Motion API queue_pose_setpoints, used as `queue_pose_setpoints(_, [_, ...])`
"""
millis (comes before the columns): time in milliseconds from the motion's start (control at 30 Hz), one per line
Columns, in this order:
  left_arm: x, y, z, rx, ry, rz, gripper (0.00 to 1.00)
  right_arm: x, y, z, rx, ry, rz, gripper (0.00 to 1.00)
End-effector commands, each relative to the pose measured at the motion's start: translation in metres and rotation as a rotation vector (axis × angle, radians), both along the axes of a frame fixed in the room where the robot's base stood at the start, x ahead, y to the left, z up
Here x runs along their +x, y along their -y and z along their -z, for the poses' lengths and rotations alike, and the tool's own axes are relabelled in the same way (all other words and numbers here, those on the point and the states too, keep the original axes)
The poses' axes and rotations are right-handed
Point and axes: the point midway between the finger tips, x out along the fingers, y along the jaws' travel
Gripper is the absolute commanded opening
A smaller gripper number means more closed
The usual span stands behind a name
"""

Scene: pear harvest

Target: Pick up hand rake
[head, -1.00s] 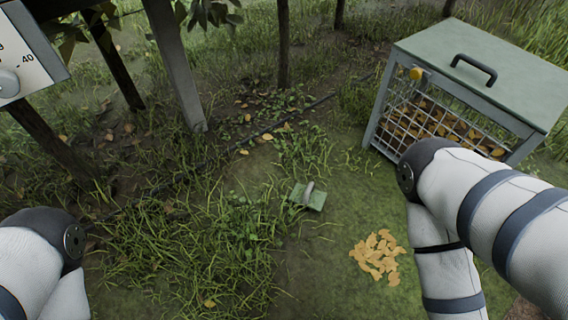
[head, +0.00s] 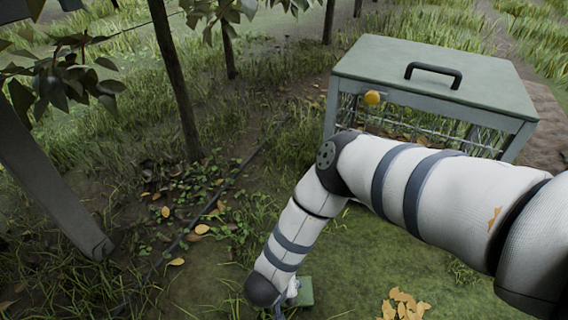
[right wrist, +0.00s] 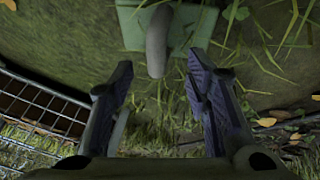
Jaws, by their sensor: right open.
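The hand rake has a flat green head (head: 305,291) and lies on the ground at the bottom middle of the head view, partly hidden by my right arm. In the right wrist view its green head (right wrist: 130,28) is at the top, with a rounded grey handle (right wrist: 158,38) pointing down. My right gripper (right wrist: 157,64) is open. The handle's end shows between its two fingertips, with a gap on each side; contact is not visible. My left gripper is not in view.
A green-topped mesh crate (head: 430,70) with a black handle stands behind my right arm; its mesh (right wrist: 45,105) also shows in the wrist view. Yellow leaves (head: 405,305) lie at right. Trunks, a slanted post (head: 50,190) and a thin dark pipe (head: 215,200) are at left.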

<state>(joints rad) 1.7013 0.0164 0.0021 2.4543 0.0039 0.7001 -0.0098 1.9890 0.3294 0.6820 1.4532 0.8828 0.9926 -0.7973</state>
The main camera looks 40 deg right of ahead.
Motion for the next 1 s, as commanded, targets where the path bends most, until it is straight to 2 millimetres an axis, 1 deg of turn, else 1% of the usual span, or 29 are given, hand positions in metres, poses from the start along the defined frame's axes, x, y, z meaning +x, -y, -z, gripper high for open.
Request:
queue_pose_setpoints(33, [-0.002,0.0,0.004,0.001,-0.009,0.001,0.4,0.001,0.003,0.009,0.0,-0.001,0.001,0.44])
queue_pose_setpoints(167, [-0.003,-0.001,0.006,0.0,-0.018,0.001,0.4,0.002,0.008,0.018,0.0,-0.001,0.001,0.44])
queue_pose_setpoints(400, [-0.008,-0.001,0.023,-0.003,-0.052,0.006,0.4,0.007,0.027,0.057,-0.001,-0.002,0.0,0.44])
queue_pose_setpoints(467, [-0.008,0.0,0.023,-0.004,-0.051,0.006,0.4,0.009,0.028,0.059,0.0,0.0,-0.001,0.44])
queue_pose_setpoints(600, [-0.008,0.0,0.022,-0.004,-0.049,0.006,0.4,0.009,0.028,0.056,0.0,0.002,-0.002,0.44])
queue_pose_setpoints(633, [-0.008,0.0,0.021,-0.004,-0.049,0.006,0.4,0.009,0.028,0.056,0.0,0.002,-0.002,0.42])
queue_pose_setpoints(667, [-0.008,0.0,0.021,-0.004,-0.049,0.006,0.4,0.009,0.028,0.056,0.0,0.002,-0.002,0.35])
queue_pose_setpoints(700, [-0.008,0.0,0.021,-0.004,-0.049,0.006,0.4,0.009,0.028,0.056,0.0,0.002,-0.002,0.26])
queue_pose_setpoints(767, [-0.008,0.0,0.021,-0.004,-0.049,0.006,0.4,0.009,0.028,0.055,0.001,0.001,-0.002,0.12])
queue_pose_setpoints(800, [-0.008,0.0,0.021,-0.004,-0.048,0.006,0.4,0.009,0.028,0.055,0.001,0.001,-0.002,0.03])
queue_pose_setpoints(833, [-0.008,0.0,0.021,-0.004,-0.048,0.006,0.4,0.009,0.028,0.055,0.001,0.001,-0.002,0.0])
queue_pose_setpoints(1000, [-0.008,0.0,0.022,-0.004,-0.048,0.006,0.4,0.009,0.028,0.055,0.0,0.002,-0.002,0.0])
